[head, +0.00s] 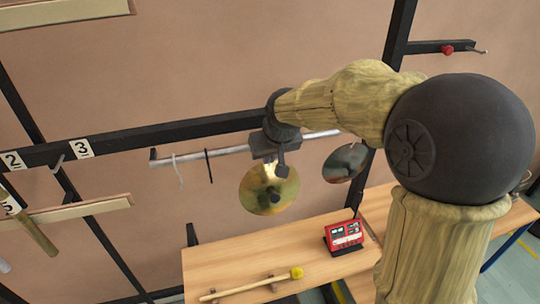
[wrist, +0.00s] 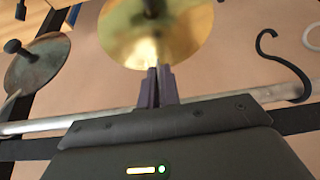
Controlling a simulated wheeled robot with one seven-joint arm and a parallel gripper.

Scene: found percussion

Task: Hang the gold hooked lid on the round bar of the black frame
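The gold lid (head: 262,199) is a round, shiny disc with a dark knob. It hangs below my gripper (head: 281,170) in the head view. In the wrist view the gold lid (wrist: 185,32) is just beyond my gripper (wrist: 158,72), whose fingers are close together with a thin bright piece between them at the lid's edge. I cannot make out its hook. The round bar (head: 228,150) is a grey rod on the black frame (head: 190,127). It runs behind my gripper in the head view and across the wrist view (wrist: 40,125). I cannot tell whether lid and bar touch.
A dark lid (head: 345,163) hangs at the bar's right part. A white hook (head: 177,172) and a black hook (head: 209,165) hang at its left part. Below is a wooden table (head: 240,262) with a red device (head: 344,236) and a yellow-headed mallet (head: 250,285).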

